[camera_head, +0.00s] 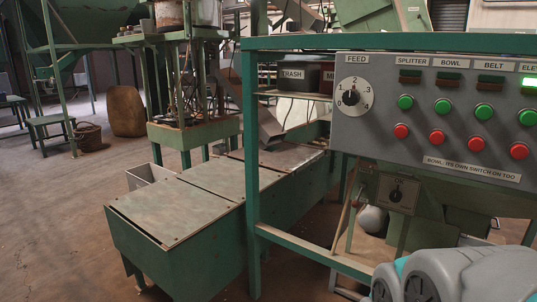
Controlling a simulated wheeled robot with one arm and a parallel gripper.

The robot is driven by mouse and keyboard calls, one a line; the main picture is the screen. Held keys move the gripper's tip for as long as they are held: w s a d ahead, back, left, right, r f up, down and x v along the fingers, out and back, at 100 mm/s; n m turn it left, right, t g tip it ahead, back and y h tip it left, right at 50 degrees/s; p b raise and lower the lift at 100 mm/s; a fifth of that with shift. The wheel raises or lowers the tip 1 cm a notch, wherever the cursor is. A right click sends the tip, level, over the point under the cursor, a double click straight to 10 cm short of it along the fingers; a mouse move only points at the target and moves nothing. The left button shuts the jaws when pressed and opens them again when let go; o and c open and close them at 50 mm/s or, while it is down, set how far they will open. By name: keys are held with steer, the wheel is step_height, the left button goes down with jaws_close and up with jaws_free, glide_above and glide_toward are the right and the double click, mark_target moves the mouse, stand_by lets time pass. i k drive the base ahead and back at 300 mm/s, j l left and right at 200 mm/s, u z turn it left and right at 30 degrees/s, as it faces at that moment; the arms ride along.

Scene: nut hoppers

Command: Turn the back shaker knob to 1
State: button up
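No knob in view carries a label that reads as back shaker. A dark round knob (351,96) sits on a white numbered dial under the word FEED, at the left end of the grey control panel (372,140). Where its pointer stands is too small to tell. A second small dark knob (396,195) is on a brownish box below the panel; its markings cannot be read. Which of them, if either, is the back shaker knob I cannot tell. Part of my grey and teal arm shows at the lower right, but my gripper is out of view.
Green buttons (405,102) and red buttons (401,131) line the panel under SPLITTER, BOWL and BELT labels. A green frame post (252,180) stands left of the panel. Long green bins (175,205) fill the middle. Open floor (50,220) lies at left.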

mark_target(291, 26)
steer(key=i+j, duration=0.1)
steer(key=j, duration=0.6)
steer(key=i+j, duration=0.1)
steer(key=j, duration=0.6)
steer(key=z, duration=0.05)
